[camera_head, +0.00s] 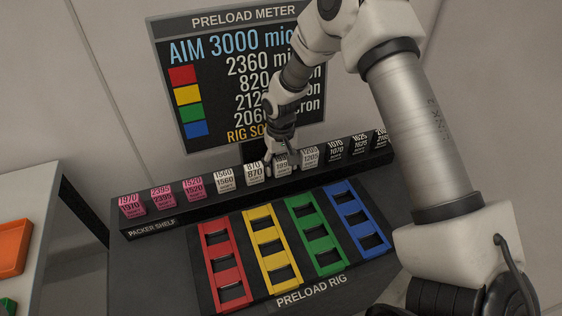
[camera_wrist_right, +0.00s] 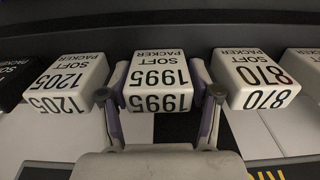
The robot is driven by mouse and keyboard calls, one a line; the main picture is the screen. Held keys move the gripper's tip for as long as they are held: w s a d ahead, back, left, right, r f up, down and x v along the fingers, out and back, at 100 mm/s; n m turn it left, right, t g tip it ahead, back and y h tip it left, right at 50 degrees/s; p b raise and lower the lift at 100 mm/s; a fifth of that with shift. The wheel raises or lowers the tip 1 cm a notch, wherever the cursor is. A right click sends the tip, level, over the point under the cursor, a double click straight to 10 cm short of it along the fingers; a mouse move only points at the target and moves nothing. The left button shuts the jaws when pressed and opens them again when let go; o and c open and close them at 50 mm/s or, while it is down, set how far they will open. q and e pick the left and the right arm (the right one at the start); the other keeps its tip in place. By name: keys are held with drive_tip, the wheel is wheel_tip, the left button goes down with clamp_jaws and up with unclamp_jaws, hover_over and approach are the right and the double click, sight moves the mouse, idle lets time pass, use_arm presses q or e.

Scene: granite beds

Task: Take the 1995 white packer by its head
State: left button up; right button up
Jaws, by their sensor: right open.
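The white 1995 packer (camera_head: 283,168) stands on the packer shelf (camera_head: 196,208), between the 870 packer (camera_head: 254,172) and the 1205 packer (camera_head: 310,156). In the right wrist view the 1995 packer (camera_wrist_right: 158,82) shows "SOFT PACKER" and its number clearly. My right gripper (camera_head: 282,160) is down at this packer in the head view and partly hides it. In the wrist view my right gripper (camera_wrist_right: 160,97) is open, with one finger on each side of the 1995 head. I cannot tell whether the fingers touch it. My left gripper is not in view.
The 1205 packer (camera_wrist_right: 66,84) and 870 packer (camera_wrist_right: 256,79) stand close outside the fingers. Pink packers (camera_head: 163,197) are at the shelf's left, black ones (camera_head: 337,147) at its right. The preload rig (camera_head: 268,297) lies in front, the preload meter (camera_head: 240,80) behind.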

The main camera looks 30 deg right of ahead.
drive_tip(key=shift+r, duration=0.1)
drive_tip(key=shift+c, duration=0.3)
drive_tip(key=shift+s+r, duration=0.15)
drive_tip(key=shift+s, duration=0.1)
drive_tip(key=c, duration=0.9)
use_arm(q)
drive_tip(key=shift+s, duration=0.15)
use_arm(e)
drive_tip(key=shift+w, duration=0.1)
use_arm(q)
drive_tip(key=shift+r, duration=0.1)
